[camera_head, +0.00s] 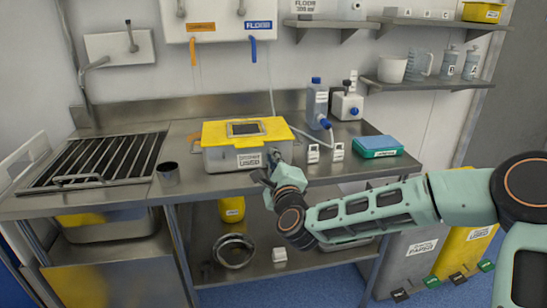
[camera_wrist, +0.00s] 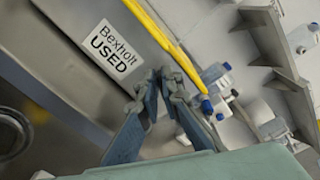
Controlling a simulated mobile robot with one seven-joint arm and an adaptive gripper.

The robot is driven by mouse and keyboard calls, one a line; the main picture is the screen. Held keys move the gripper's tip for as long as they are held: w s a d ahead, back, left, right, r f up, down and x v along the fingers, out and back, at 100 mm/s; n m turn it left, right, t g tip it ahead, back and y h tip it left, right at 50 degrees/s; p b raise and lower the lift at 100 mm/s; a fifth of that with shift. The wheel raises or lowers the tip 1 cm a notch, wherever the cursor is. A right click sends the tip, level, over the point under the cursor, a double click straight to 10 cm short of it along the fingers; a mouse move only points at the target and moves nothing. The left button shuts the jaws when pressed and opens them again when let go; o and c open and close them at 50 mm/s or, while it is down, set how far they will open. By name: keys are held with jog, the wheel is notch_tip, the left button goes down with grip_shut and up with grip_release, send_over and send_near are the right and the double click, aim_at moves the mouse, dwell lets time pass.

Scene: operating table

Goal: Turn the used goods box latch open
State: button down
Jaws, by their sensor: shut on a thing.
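The used goods box (camera_head: 222,158) is grey with a yellow lid (camera_head: 215,133) and a "USED" label, and stands on the steel counter. Its label (camera_wrist: 112,48) is large in the wrist view. My gripper (camera_head: 268,171) is at the box's front right corner, right of the label. In the wrist view my gripper (camera_wrist: 162,78) has its two fingertips close together against the box front, shut on the latch. The latch is mostly hidden by the fingers, so its turn angle cannot be told. The lid lies flat on the box.
A blue bottle (camera_head: 316,105) and a white pump bottle (camera_head: 347,104) stand behind right of the box. Two small white tags (camera_head: 325,152) and a blue-green pack (camera_head: 377,146) lie to the right. A metal cup (camera_head: 168,174) and a drain rack (camera_head: 95,160) are on the left.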

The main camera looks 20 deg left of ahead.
jog(key=n, duration=0.1)
jog(key=n+b, duration=0.1)
jog(key=n, duration=0.2)
jog(key=shift+f+n, duration=0.3)
jog(key=shift+n, duration=0.1)
dwell(0.5)
jog(key=c, duration=2.1)
grip_release()
jog(key=shift+s, duration=0.1)
jog(key=v, duration=1.2)
